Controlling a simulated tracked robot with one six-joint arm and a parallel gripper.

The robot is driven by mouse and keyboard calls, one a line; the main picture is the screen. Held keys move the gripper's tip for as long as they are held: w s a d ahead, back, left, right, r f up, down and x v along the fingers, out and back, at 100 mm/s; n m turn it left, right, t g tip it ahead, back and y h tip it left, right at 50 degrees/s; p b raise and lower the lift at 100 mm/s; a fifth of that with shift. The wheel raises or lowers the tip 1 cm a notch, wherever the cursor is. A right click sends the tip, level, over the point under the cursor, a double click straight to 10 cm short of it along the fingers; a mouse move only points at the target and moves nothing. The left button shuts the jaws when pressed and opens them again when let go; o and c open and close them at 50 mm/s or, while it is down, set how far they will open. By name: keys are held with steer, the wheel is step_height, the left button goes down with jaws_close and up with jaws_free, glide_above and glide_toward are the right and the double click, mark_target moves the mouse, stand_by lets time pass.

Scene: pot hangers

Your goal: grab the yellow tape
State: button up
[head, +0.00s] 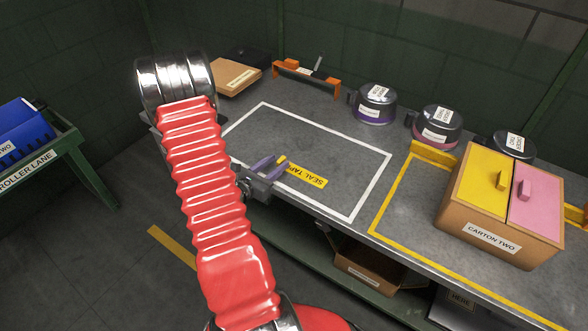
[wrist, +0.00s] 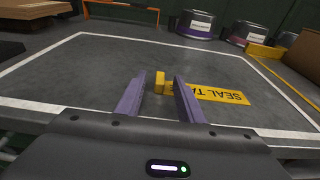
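The yellow tape is a small yellow piece (wrist: 160,81) with a flat yellow strip reading "SEAL TA…" (wrist: 222,95) to its right, on the grey worktop. In the head view the strip (head: 306,178) lies inside the white outline, and a bit of the small piece (head: 281,160) shows by my fingertips. My gripper (wrist: 160,80) has two purple fingers, set apart, with the small piece showing between their tips. I cannot tell whether it is between the fingers or just beyond them. In the head view my gripper (head: 275,165) is low over the worktop's front edge.
A carton with yellow and pink lids (head: 492,237) stands at the right. Several dark lidded pots (head: 375,104) line the back. An orange-ended rack (head: 306,79) and a brown box (head: 233,76) stand at the back left. The white-outlined area (head: 300,135) is otherwise clear.

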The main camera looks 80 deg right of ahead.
steer(key=shift+x, duration=0.8)
steer(key=shift+c, duration=0.3)
jaws_close()
